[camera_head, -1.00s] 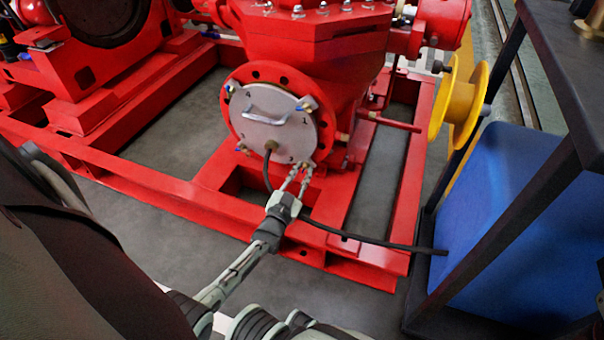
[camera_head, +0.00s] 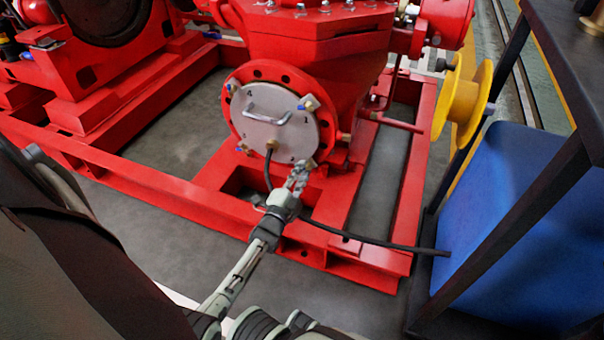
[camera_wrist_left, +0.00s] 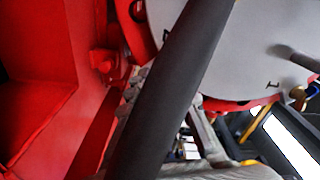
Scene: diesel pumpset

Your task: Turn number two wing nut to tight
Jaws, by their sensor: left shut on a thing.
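A round pale cover plate (camera_head: 268,128) with a handle (camera_head: 268,116) is on the red flange of the pump. It also fills the upper right of the left wrist view (camera_wrist_left: 255,50). Blue-tipped wing nuts sit around its rim, at the upper left (camera_head: 230,89), upper right (camera_head: 309,103) and lower left (camera_head: 243,148). My left gripper (camera_head: 300,170) is at the plate's lower right rim, shut on the wing nut there, which its fingers mostly hide. My right gripper is not in view.
A black hose (camera_head: 370,243) runs from the plate's middle past my left gripper to the right; a dark tube crosses the left wrist view (camera_wrist_left: 170,85) close up. Red frame rails (camera_head: 165,195) surround the pump. A yellow wheel (camera_head: 463,103) and blue box (camera_head: 510,210) stand right.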

